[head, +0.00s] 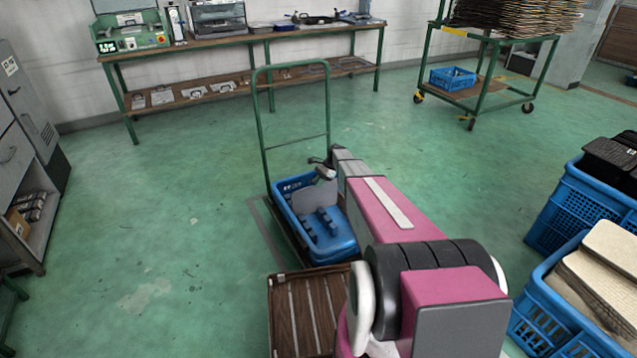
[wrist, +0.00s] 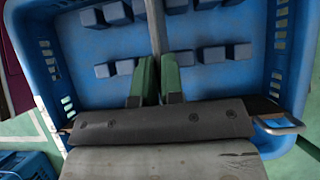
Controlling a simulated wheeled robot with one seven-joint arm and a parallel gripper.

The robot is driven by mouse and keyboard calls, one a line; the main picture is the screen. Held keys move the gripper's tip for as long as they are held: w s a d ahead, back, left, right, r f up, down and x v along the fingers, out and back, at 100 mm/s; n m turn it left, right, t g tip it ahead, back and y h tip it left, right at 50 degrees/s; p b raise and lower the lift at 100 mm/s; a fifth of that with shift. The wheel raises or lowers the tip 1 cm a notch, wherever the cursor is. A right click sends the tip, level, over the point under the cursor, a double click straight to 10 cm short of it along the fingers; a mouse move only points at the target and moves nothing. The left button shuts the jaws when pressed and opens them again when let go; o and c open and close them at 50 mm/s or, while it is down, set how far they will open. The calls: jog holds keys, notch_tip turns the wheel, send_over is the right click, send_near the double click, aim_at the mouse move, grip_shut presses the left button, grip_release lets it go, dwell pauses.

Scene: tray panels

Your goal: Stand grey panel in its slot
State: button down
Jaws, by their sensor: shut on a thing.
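The grey panel (head: 316,199) is a thin flat plate with a rounded outline, held over the blue tray in the head view. In the wrist view the panel (wrist: 154,28) shows edge-on as a narrow strip. My gripper (wrist: 158,78), with green fingers, is shut on it; in the head view my gripper (head: 325,172) is partly hidden by my arm. The blue tray (head: 345,246) has rows of blue blocks (wrist: 213,54) on its floor with gaps between them. The panel's lower edge is hidden, so I cannot tell whether it is in a gap.
The tray stands on a cart with a green handle frame (head: 257,115). A brown slatted surface (head: 287,312) lies in front of it. Blue crates (head: 559,212) with dark and pale contents stand at right. A workbench (head: 215,42) is at the back. Green floor at left is clear.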

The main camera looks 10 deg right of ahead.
jog(key=shift+f, duration=1.75)
jog(key=c, duration=1.2)
grip_release()
jog(key=shift+o, duration=0.2)
jog(key=v, duration=1)
jog(key=shift+d+r, duration=0.25)
jog(key=shift+r, duration=0.1)
jog(key=s+a+r+n+h, duration=0.2)
jog(key=s+r+n, duration=0.2)
jog(key=s, duration=0.9)
jog(key=s+a+r+n+t+h, duration=0.1)
jog(key=s+a+r+n+h, duration=0.1)
jog(key=s, duration=1.1)
jog(key=s+a+r+n+t+h, duration=0.1)
jog(key=s+a+r+n+h, duration=0.1)
jog(key=s+r+n, duration=0.5)
jog(key=s+a+n, duration=0.1)
jog(key=s, duration=0.5)
jog(key=shift+s+a+h, duration=0.3)
jog(key=shift+s, duration=0.05)
